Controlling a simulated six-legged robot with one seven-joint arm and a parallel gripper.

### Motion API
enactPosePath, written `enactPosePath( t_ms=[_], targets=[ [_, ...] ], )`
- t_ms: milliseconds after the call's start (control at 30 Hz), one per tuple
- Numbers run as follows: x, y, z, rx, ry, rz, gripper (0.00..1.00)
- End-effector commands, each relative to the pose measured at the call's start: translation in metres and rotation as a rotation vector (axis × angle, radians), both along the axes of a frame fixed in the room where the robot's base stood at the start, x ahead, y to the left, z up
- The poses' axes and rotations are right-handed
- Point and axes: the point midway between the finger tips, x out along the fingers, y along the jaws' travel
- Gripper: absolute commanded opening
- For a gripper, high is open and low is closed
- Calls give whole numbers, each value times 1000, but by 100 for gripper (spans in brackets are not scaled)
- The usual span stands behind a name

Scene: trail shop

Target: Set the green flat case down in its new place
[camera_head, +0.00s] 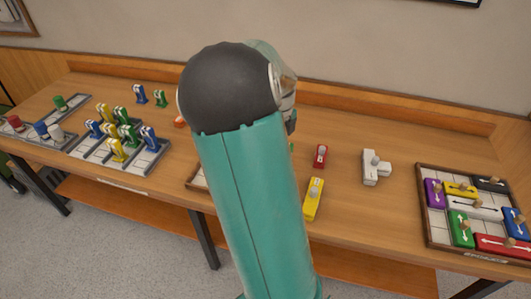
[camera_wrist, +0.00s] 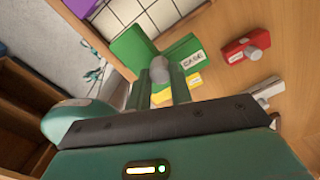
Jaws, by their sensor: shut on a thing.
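The green flat case (camera_wrist: 135,45) shows in the wrist view with a white label reading CASE and a grey knob. My gripper (camera_wrist: 160,75) is shut on it at the knob. A white gridded tray (camera_wrist: 112,18) lies beyond the case, at the top of the wrist view. I cannot tell whether the case touches the tray or the table. In the head view my arm hides the gripper and nearly all of the case; only a small green bit shows beside the arm. The corner of a tray (camera_head: 196,180) shows left of the arm.
A red block (camera_head: 321,156), a yellow block (camera_head: 313,198) and a white piece (camera_head: 372,168) lie on the table (camera_head: 385,225) right of my arm. A filled tray (camera_head: 428,232) is at the far right. Left trays hold several coloured pieces. Free table lies between the white piece and the right tray.

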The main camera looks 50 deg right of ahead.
Motion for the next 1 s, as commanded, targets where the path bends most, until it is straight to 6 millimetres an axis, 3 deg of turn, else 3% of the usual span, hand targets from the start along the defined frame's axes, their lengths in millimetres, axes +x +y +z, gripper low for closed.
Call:
enactPosePath(
  t_ms=[100, 400, 567, 800, 1000],
  targets=[
    [25, -9, -13, 0, 4, -1, 0],
    [63, -20, -60, 0, 2, -2, 0],
    [71, -21, -69, 0, 2, -2, 0],
    [73, -22, -100, 2, 1, -2, 0],
    [73, -22, -101, 0, -1, -2, 0]
  ],
)
